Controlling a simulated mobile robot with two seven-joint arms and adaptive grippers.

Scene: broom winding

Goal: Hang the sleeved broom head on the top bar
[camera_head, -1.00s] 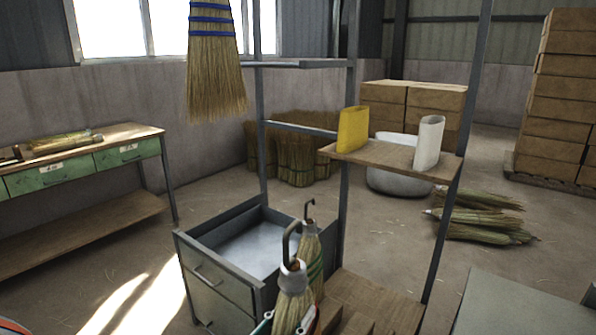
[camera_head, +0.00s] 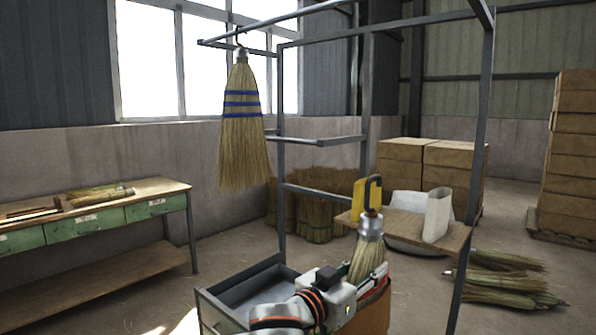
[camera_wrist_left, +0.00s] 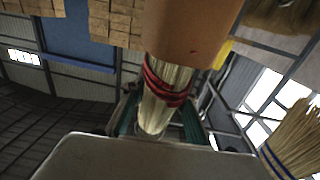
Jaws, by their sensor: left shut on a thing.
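My left gripper (camera_head: 345,295) is shut on a broom head (camera_head: 368,262) with straw bristles, a metal collar and a dark hook pointing up. A brown sleeve (camera_head: 372,314) wraps its lower part. In the left wrist view the straw with red bands (camera_wrist_left: 165,85) sits between the fingers, beside the brown sleeve (camera_wrist_left: 195,30). The held head is upright, its hook well below the top bar (camera_head: 285,20). Another broom head (camera_head: 243,125) with blue bands hangs by its hook at the bar's left part. My right gripper is out of view.
A wooden shelf (camera_head: 455,236) on the rack carries a yellow sleeve (camera_head: 360,195) and a white sleeve (camera_head: 437,215). A grey drawer cabinet (camera_head: 235,287) stands below. A bench (camera_head: 95,220) is at left. The bar right of the hung broom looks clear.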

